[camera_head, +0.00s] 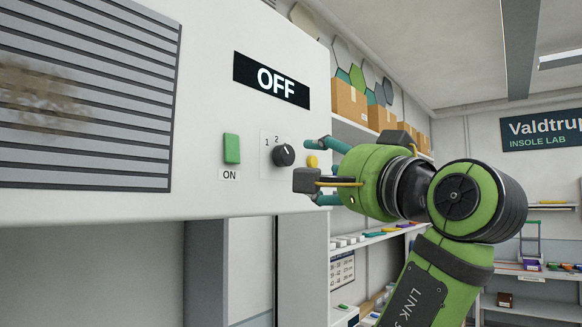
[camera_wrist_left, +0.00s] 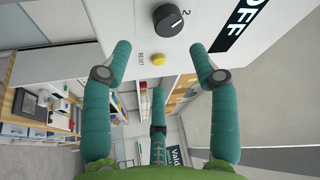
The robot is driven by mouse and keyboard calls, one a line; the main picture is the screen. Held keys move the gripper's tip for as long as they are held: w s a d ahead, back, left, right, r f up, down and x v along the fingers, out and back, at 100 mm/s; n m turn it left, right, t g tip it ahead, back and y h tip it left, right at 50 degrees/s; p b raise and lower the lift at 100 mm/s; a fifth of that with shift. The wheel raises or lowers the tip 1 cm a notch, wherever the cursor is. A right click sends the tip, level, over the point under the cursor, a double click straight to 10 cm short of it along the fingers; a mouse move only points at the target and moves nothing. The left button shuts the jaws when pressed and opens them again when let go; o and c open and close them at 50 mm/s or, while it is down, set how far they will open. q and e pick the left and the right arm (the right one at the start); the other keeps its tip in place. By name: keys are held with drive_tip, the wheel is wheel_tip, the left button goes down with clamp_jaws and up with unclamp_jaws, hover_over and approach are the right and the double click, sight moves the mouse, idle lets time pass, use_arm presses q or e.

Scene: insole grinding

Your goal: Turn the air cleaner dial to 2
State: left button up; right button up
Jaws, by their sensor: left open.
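The air cleaner (camera_head: 210,60) is a large white box with a dark OFF display (camera_head: 271,80). Its round black dial (camera_head: 283,155) has a white pointer mark directed roughly upward, with labels 1 and 2 above it. I cannot tell exactly which number the mark meets. The dial also shows at the top of the left wrist view (camera_wrist_left: 167,22). My left gripper (camera_head: 316,171) is open and empty, its teal fingers apart, just right of the dial and not around it. In the left wrist view its fingers (camera_wrist_left: 158,75) spread below the dial. My right gripper is not in view.
A green ON button (camera_head: 232,148) is left of the dial. A yellow RESET button (camera_wrist_left: 158,58) lies between the dial and my fingers. A dirty slatted grille (camera_head: 80,95) fills the cleaner's left side. Shelves with cardboard boxes (camera_head: 350,102) stand behind my arm.

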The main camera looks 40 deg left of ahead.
sight(288, 155)
use_arm(q)
drive_tip(key=shift+n+g, duration=0.3)
drive_tip(key=a+p, duration=0.1)
drive_tip(key=a, duration=0.1)
drive_tip(key=a+r+p, duration=0.1)
drive_tip(key=w+a+r+p, duration=0.1)
drive_tip(key=a+p, duration=0.1)
drive_tip(key=shift+a+r, duration=0.25)
drive_tip(key=shift+a, duration=0.1)
drive_tip(key=shift+w+a+p, duration=0.1)
drive_tip(key=shift+a+p, duration=0.2)
drive_tip(key=shift+a, duration=0.15)
drive_tip(key=shift+d, duration=0.1)
drive_tip(key=c, duration=1.1)
